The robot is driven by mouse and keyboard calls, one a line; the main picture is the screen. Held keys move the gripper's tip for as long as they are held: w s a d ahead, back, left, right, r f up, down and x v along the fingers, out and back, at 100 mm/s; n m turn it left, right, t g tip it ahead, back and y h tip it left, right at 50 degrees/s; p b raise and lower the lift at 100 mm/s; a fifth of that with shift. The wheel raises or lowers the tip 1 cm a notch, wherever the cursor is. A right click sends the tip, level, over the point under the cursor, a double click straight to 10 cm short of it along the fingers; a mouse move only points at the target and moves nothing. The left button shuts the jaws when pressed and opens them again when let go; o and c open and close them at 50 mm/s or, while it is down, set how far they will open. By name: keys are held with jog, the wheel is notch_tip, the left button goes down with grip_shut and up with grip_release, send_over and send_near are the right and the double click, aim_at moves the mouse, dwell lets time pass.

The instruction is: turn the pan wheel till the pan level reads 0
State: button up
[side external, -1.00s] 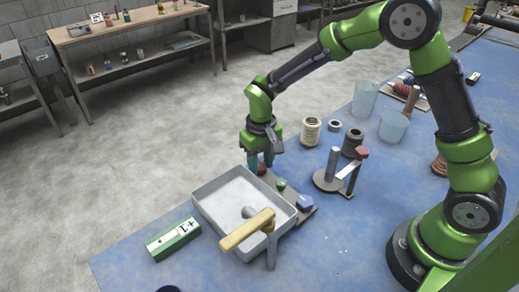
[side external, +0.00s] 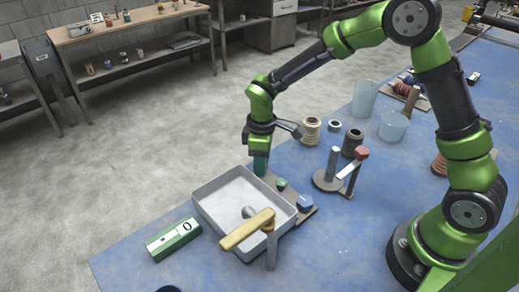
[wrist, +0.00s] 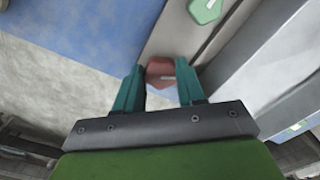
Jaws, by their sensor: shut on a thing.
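The green level box (side external: 173,239) lies on the blue table left of the pan, and its white window reads 0. The grey rectangular pan (side external: 213,217) stands in the middle front. A brown board (side external: 312,209) along its far side carries a red wheel, a green wheel (side external: 281,184) and a blue wheel (side external: 305,202). My gripper (side external: 260,168) is down at the board's far end. In the wrist view, the teal fingers (wrist: 160,90) are shut on the red wheel (wrist: 160,71), which has a pale mark. The fingers hide it in the side view.
A yellow bar (side external: 247,230) on a post stands over the pan's near edge. A stand with a red-topped crank (side external: 350,175) is right of the board. Spools (side external: 311,131) and clear cups (side external: 393,126) stand behind.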

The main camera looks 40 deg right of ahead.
jog(key=shift+r+n, duration=0.1)
jog(key=shift+n, duration=0.4)
jog(key=o, duration=1.1)
jog(key=shift+c, duration=0.2)
notch_tip(320, 180, up, 17)
